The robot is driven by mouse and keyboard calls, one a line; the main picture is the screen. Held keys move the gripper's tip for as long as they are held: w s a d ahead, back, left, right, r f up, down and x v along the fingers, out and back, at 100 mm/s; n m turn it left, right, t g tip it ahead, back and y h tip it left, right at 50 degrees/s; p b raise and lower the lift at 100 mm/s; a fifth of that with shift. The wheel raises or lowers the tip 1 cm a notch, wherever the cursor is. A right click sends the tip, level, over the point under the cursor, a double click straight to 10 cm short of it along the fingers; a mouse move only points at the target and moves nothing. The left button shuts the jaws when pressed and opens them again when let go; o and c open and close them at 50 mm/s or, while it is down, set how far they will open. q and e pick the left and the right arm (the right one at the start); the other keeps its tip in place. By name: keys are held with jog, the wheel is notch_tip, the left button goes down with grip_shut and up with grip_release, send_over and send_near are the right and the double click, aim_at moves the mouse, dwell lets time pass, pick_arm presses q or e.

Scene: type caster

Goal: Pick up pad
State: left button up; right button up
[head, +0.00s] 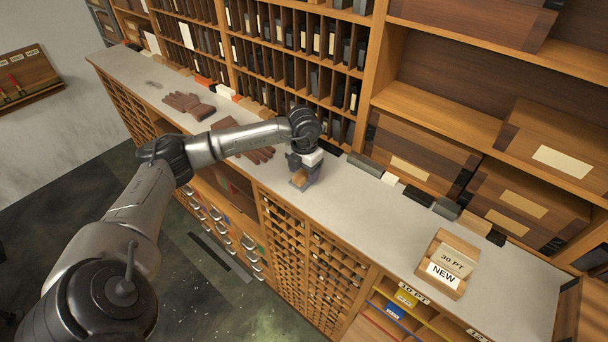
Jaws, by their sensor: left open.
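My left gripper (303,177) reaches down to the counter from the left, its fingers open. A small tan block (298,181), possibly the pad, shows at the fingertips near the counter's front edge. The fingers partly hide it, and I cannot tell whether they touch it. My right gripper is not in view.
The grey counter (385,218) is clear right of the gripper. Gloves (188,104) lie to the left. Several small blocks line the back, including a grey one (366,164). Shelves rise behind.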

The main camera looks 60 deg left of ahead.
aim_at(304, 172)
pick_arm(q)
jog(key=shift+f, duration=0.5)
jog(key=shift+c, duration=0.3)
jog(key=c, duration=1)
notch_tip(304, 172, up, 8)
jog(key=shift+r+b, duration=0.15)
jog(key=shift+b, duration=0.75)
jog(key=shift+r, duration=0.9)
